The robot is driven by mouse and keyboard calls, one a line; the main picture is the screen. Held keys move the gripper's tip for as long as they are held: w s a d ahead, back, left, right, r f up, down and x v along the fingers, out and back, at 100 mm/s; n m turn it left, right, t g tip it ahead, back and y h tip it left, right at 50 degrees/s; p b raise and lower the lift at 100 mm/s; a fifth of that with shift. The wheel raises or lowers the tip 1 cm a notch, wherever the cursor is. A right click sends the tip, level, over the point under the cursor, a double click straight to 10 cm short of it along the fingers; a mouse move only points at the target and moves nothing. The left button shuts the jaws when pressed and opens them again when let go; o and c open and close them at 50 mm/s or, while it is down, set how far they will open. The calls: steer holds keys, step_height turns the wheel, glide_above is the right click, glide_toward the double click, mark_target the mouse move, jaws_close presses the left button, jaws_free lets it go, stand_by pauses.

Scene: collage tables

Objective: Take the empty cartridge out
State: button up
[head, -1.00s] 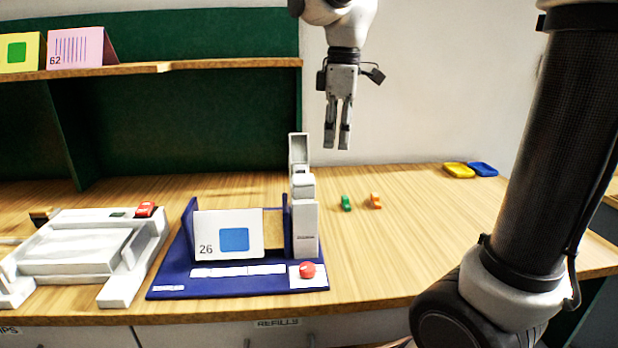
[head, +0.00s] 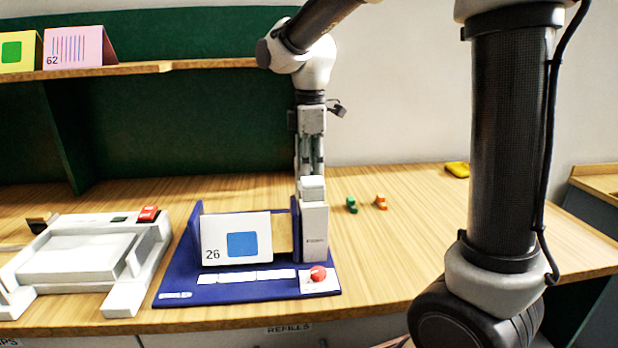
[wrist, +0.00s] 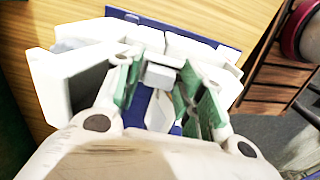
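A white dispenser tower (head: 314,238) stands at the right of a blue base (head: 240,293). A pale block (head: 312,187), which looks like the cartridge, shows at its top. My gripper (head: 311,172) points straight down just above and behind this block. In the wrist view a grey-white block (wrist: 160,76) lies between my two green-lined fingers, with what looks like a small gap on each side. The gripper looks open around it. The tower's raised lid is hidden behind my gripper in the head view. I cannot tell whether the cartridge is empty.
A card marked 26 (head: 236,238) stands on the base, near a red button (head: 318,273). A white machine (head: 85,262) stands left. The right tabletop is mostly clear.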

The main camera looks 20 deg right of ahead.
steer(key=c, duration=0.7)
steer(key=shift+c, duration=0.2)
steer(key=shift+r, duration=0.2)
